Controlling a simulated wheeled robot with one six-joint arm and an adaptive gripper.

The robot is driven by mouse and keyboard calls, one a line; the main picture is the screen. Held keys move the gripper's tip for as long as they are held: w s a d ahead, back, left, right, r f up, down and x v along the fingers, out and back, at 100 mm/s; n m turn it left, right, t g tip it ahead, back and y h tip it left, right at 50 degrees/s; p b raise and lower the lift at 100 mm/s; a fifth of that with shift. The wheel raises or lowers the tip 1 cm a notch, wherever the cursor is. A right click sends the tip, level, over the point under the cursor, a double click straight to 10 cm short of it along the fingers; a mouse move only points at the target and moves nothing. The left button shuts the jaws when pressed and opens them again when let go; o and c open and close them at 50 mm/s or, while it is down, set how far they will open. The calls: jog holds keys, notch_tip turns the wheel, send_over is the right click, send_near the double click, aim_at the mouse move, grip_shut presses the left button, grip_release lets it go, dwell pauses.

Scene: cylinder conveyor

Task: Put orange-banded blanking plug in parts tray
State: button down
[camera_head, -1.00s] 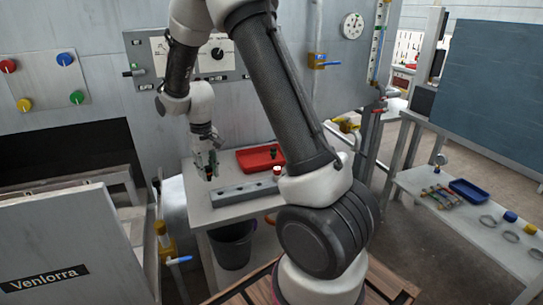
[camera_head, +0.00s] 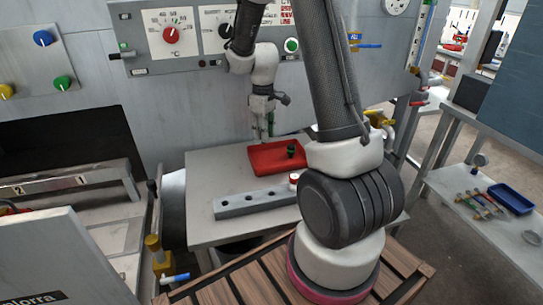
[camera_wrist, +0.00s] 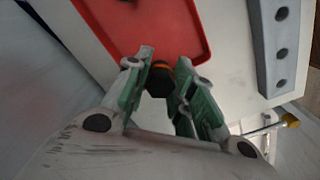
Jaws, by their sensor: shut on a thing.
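My gripper (camera_wrist: 165,62) is shut on the orange-banded blanking plug (camera_wrist: 160,66), a dark piece with an orange band between the green-padded fingers. In the wrist view the plug overlaps the near edge of the red parts tray (camera_wrist: 110,20); its height above the tray is hard to tell. In the head view my gripper (camera_head: 267,130) hangs fingers down at the back edge of the parts tray (camera_head: 262,165), and the plug is too small to make out. A green-topped plug (camera_head: 291,150) stands in the tray's right part.
A grey block with a row of holes (camera_head: 240,206) lies in front of the tray, also in the wrist view (camera_wrist: 268,60). A red-and-white cylinder (camera_head: 294,180) stands at its right end. A control panel (camera_head: 190,35) is on the wall behind. The table's left part (camera_head: 205,175) is clear.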

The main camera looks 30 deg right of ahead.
notch_tip(320, 180, down, 8)
jog(key=shift+r, duration=0.1)
jog(key=shift+f, duration=0.2)
jog(key=c, duration=1.2)
grip_release()
jog(key=shift+r, duration=0.1)
notch_tip(320, 180, up, 12)
jog(key=s+a+r+m+t, duration=0.2)
jog(key=s+r, duration=0.6)
jog(key=s, duration=0.4)
jog(key=s+a+r+m+t, duration=0.2)
jog(key=s+r+m, duration=0.1)
jog(key=s+r, duration=0.6)
jog(key=s, duration=0.4)
jog(key=shift+a+m, duration=0.35)
jog(key=shift+m, duration=0.05)
